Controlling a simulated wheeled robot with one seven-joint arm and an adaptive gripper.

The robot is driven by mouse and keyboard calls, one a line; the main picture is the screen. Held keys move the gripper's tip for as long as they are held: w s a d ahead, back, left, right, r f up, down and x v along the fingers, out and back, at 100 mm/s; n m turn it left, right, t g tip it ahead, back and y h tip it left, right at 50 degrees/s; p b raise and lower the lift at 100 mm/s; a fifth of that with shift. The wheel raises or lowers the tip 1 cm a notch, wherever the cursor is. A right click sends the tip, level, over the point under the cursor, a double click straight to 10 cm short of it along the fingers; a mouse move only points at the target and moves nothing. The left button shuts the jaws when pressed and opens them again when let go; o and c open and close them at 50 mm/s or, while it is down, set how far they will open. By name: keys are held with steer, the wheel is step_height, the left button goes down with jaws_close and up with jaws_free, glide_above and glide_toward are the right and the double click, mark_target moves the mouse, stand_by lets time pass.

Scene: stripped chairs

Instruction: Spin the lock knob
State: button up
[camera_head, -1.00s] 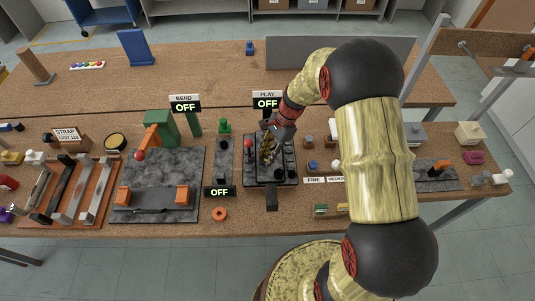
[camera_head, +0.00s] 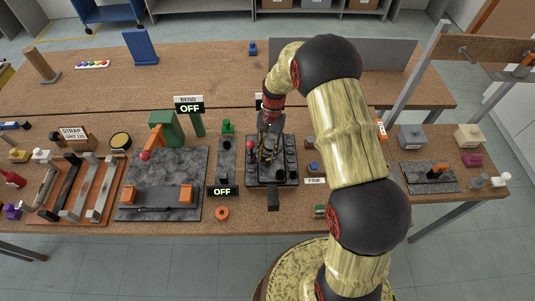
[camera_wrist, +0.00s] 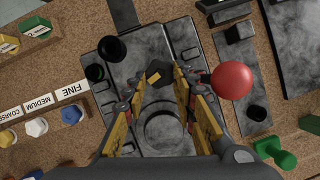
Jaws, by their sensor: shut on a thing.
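A dark, angular knob with a small tan mark, which I take for the lock knob (camera_wrist: 160,70), sits on a dark grey machine (camera_wrist: 190,45). My gripper (camera_wrist: 160,84) reaches down over it, with the yellow-padded fingers on either side of the knob and shut on it. In the head view, the machine (camera_head: 290,170) stands at the middle of the front bench and my gripper (camera_head: 268,150) points down onto it. The knob is hidden there by the fingers. No label on the knob is readable.
A red ball (camera_wrist: 232,80) stands close beside one finger; it also shows in the head view (camera_head: 250,145). A black round knob (camera_wrist: 112,48) is on the machine. An OFF sign (camera_head: 222,191) and orange ring (camera_head: 222,213) are left of it.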

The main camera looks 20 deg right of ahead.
steer(key=shift+n, duration=0.4)
steer(key=o, duration=1.2)
steer(key=shift+c, duration=0.2)
